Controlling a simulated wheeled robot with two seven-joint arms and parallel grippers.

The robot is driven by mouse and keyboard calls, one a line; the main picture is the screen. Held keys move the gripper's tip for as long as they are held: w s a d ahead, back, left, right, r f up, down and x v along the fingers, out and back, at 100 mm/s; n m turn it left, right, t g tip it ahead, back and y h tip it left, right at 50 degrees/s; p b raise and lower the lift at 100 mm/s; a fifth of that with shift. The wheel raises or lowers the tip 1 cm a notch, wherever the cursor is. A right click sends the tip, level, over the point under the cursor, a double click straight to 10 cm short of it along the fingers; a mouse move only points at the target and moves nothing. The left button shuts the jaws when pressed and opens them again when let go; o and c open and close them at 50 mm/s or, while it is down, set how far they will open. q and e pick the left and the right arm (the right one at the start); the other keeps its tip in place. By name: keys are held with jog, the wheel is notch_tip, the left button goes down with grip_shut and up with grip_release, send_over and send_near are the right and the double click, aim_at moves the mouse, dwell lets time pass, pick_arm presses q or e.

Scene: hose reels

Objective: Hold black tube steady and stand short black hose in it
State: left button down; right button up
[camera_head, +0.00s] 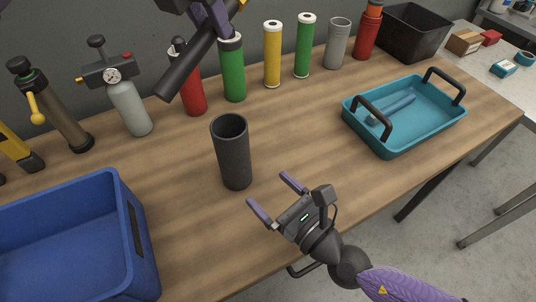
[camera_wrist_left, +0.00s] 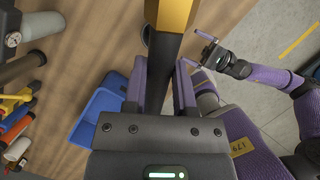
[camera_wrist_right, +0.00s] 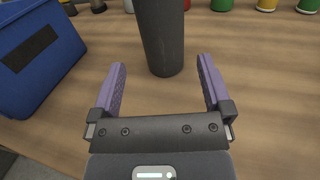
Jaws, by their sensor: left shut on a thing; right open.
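The black tube (camera_head: 234,160) stands upright and open-topped on the wooden table. It also shows in the right wrist view (camera_wrist_right: 162,38). My left gripper (camera_head: 210,18), at the top of the head view, is shut on the short black hose (camera_head: 187,72). The hose is tilted in the air, its lower end up and left of the tube's mouth. In the left wrist view the hose (camera_wrist_left: 161,65) runs between the fingers, with a yellow part at its far end. My right gripper (camera_head: 273,196) is open and empty; the tube stands just beyond its fingertips, between their lines.
A blue bin (camera_head: 145,245) stands at the front left. A teal tray (camera_head: 400,145) with black handles is on the right. Several cylinders, green (camera_head: 232,72) and yellow (camera_head: 272,55) among them, line the back. A black crate (camera_head: 415,32) stands back right. Table around the tube is clear.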

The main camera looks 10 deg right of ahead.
aim_at(243, 163)
jog(key=x, duration=1.1)
jog(key=shift+w+a, duration=0.15)
jog(key=shift+w, duration=0.2)
jog(key=c, duration=1)
pick_arm(q)
notch_tip(243, 163, down, 13)
pick_arm(e)
jog(key=shift+c, duration=0.2)
pick_arm(q)
jog(key=shift+c, duration=1.7)
grip_release()
jog(key=v, duration=1.2)
